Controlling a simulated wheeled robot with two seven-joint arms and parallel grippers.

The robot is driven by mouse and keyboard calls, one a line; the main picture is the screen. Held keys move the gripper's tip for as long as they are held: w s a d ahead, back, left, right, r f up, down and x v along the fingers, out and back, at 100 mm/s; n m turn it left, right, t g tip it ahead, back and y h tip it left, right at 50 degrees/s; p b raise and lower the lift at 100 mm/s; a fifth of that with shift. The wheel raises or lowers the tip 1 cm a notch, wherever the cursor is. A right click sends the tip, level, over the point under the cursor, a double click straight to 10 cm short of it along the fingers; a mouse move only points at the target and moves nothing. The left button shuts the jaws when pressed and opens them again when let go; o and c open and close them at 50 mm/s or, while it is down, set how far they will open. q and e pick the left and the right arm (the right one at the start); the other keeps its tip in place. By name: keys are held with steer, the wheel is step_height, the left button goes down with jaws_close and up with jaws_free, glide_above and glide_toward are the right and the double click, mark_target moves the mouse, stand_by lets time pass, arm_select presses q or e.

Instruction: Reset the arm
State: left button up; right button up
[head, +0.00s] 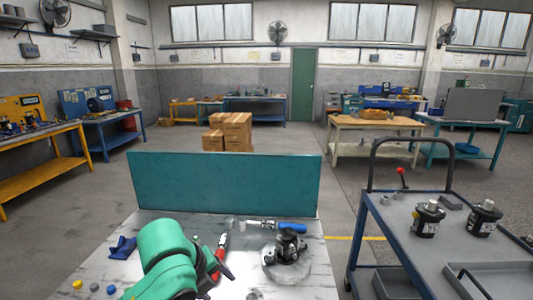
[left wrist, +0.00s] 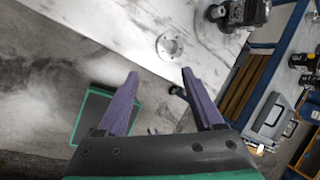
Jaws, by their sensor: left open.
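My left arm comes in green from the lower left of the head view, its gripper (head: 222,266) low over the near table. In the left wrist view the gripper (left wrist: 159,74) has its two purple fingers spread, with nothing between them. A round metal flange with holes (left wrist: 170,46) lies on the table beyond the fingertips. A dark hydraulic motor (head: 288,246) stands on a round metal plate on the table, right of the gripper; a motor also shows at the top right of the left wrist view (left wrist: 243,12). My right gripper is not in view.
The marbled table (head: 314,286) has a teal back panel (head: 222,185). A cart (head: 375,218) at right holds two motors (head: 428,218) (head: 484,218) and a grey tray (head: 500,280).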

arm_select(q)
steer(key=s+a+f+n, duration=0.2)
steer(key=s+f+n, duration=0.4)
steer(key=f+n, duration=0.6)
steer(key=s+a+f+n+g+y, duration=0.15)
steer(key=s+a+f+n, duration=0.45)
steer(key=s+a+n, duration=0.65)
step_height(320, 180, down, 26)
steer(key=s+d+f+n+g+b, duration=0.1)
steer(key=s+d+n+b, duration=0.1)
steer(key=d, duration=0.1)
steer(key=s+a+f+g+y+b, duration=0.1)
steer(key=s+a+f, duration=0.2)
steer(key=s+f, duration=1.1)
steer(key=shift+s+a+b, duration=0.15)
steer(key=shift+s+b, duration=0.15)
steer(key=shift+s, duration=0.4)
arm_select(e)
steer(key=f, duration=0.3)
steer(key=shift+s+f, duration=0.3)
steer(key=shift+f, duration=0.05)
